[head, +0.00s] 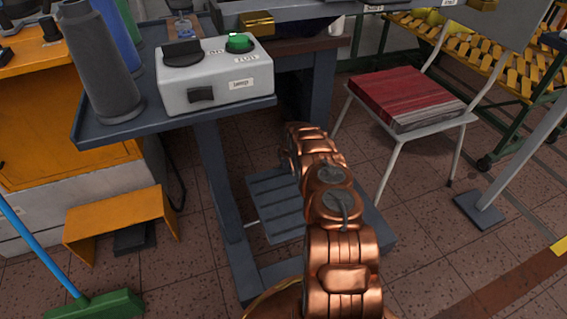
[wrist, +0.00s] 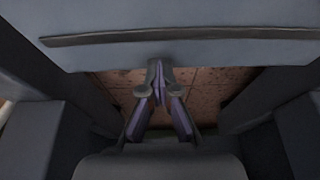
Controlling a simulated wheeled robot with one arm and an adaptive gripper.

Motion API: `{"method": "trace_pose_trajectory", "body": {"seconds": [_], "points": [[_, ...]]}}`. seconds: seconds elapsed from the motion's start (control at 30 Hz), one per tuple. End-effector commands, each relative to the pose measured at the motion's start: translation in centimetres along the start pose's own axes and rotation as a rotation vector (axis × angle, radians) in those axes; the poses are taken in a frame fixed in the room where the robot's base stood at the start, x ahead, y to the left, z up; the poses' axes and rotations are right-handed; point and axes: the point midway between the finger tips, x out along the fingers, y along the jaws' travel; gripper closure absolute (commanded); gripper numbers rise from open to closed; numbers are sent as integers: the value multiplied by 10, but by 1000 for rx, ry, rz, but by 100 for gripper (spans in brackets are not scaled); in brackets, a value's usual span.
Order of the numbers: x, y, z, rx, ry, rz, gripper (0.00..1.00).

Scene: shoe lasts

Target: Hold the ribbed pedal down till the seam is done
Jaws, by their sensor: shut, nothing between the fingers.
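The ribbed pedal (head: 272,208) is a wide blue-grey plate with parallel grooves, low between the legs of the sewing stand. My copper arm crosses in front of its right part in the head view. My gripper (wrist: 158,84) shows in the wrist view with its fingers shut and nothing between them. Its tips are at the near edge of a blue-grey plate with a dark groove (wrist: 180,38), which looks like the pedal. I cannot tell whether they touch it or whether it is pressed. The fingers are hidden behind my arm in the head view.
A grey control box (head: 215,78) with a green knob by a RUN label stands on the table. An orange cover (head: 120,222) over a dark pedal and a green broom (head: 108,305) are at left. A chair with a red seat (head: 405,95) stands at right.

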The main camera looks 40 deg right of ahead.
Motion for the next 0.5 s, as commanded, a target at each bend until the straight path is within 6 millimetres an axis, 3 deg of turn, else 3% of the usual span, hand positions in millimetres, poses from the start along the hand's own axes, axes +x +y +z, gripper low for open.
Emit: {"method": "trace_pose_trajectory", "body": {"seconds": [0.03, 0.5], "points": [[1, -1, 10, 2, -19, -4, 100], [-52, 4, -9, 0, 22, 8, 100]]}}
